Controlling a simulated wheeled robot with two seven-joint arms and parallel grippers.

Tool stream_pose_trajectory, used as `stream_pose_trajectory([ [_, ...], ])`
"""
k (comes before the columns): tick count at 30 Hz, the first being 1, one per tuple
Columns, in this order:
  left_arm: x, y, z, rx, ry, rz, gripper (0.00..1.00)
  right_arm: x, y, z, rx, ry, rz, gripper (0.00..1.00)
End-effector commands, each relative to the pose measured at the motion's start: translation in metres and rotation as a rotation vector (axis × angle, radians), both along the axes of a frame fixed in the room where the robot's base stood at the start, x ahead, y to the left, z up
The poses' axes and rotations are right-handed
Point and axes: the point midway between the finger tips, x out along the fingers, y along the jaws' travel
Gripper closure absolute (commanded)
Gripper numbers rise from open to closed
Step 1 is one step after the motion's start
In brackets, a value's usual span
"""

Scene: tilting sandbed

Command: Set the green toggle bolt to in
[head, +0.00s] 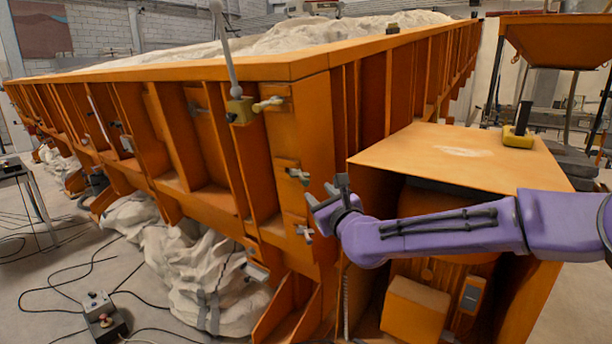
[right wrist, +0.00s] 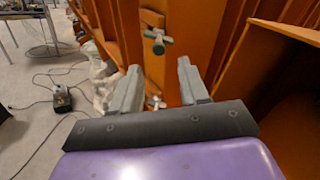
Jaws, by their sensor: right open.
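A grey-green toggle bolt (head: 298,176) sits on a small orange plate on the corner post of the sandbed. In the right wrist view it looks dark green (right wrist: 158,40), with a crosswise handle, just beyond the fingers. A paler T-handled bolt (head: 304,233) sits below it and shows partly in the right wrist view (right wrist: 154,102), between the fingers. My right gripper (head: 325,193) is open and empty, close to the right of the green bolt, apart from it. My left gripper is out of view. I cannot tell whether the bolt is in or out.
Higher on the sandbed (head: 200,72) is a yellow-green block (head: 240,110) with a tall lever and a pale knob. An orange cabinet (head: 455,153) stands close on the right. A control box (head: 98,306) and cables lie on the floor at left.

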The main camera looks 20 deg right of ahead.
Motion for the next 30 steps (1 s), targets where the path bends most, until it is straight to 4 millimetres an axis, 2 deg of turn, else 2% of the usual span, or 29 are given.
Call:
stream_pose_trajectory([
  [9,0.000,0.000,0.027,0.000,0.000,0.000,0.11,0.066,0.005,0.001,-0.004,0.004,-0.001,0.56],
  [13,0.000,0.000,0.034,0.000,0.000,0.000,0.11,0.088,0.005,0.000,-0.003,0.004,-0.001,0.56],
  [18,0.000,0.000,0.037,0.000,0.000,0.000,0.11,0.100,0.006,-0.002,-0.002,0.004,-0.001,0.56],
  [25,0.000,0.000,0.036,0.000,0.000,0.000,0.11,0.100,0.006,-0.003,-0.002,0.004,0.000,0.56],
  [29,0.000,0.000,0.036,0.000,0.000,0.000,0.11,0.100,0.006,-0.003,-0.002,0.004,-0.001,0.98],
  [30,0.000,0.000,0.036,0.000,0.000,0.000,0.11,0.100,0.006,-0.003,-0.002,0.004,-0.001,1.00],
])
